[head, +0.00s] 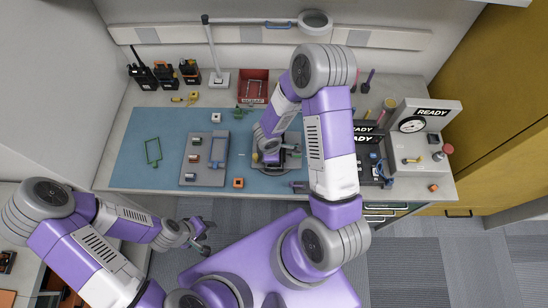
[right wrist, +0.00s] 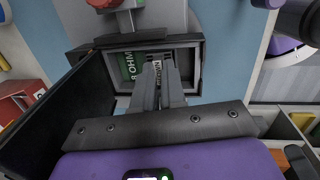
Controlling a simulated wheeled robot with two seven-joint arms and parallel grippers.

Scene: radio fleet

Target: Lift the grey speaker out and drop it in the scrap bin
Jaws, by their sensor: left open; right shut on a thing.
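My right gripper (right wrist: 160,82) reaches down into an open dark case (right wrist: 196,42) in the right wrist view. Its jaws are shut on a grey part, seemingly the grey speaker, mostly hidden by the fingers. A small white label shows at the fingertips, and a green piece marked "8 OHM" (right wrist: 128,66) lies beside them in the case. In the head view my right arm largely hides this spot. The red scrap bin (head: 253,74) stands at the back of the bench, beyond the right gripper. My left gripper (head: 204,238) is open and empty, in front of the bench.
A blue mat (head: 135,132) covers much of the bench, with a grey tray (head: 204,180) of small parts and a green frame (head: 153,151) left of the case. Several radios (head: 164,74) and a lamp (head: 220,78) stand at the back. A READY stand (head: 432,113) is at right.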

